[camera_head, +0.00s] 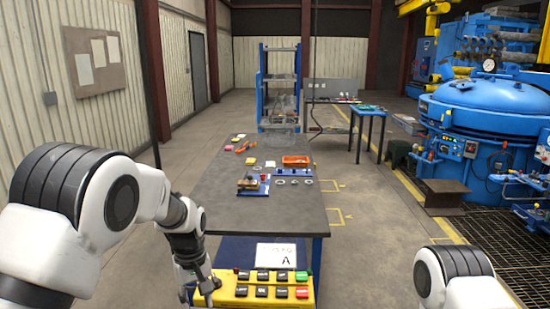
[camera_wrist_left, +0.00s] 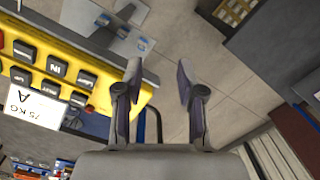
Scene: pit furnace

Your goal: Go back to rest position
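My left gripper (camera_head: 205,287) hangs pointing down at the left end of the yellow control box (camera_head: 262,291), near the table's front. In the left wrist view its two fingers (camera_wrist_left: 159,82) are apart with nothing between them, and floor shows in the gap. The yellow box (camera_wrist_left: 75,62) with its push buttons lies to the left of the fingers there. Whether the left finger touches the box is hard to tell. Of my right arm only a white and black link shows at the lower right of the head view; its gripper is out of the picture.
A grey workbench (camera_head: 235,200) carries an orange tray (camera_head: 296,161), a blue fixture and small parts. A white card marked A (camera_head: 277,256) stands behind the box. A blue shelf rack (camera_head: 263,90), a small blue table (camera_head: 368,112) and a blue furnace (camera_head: 490,105) stand beyond.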

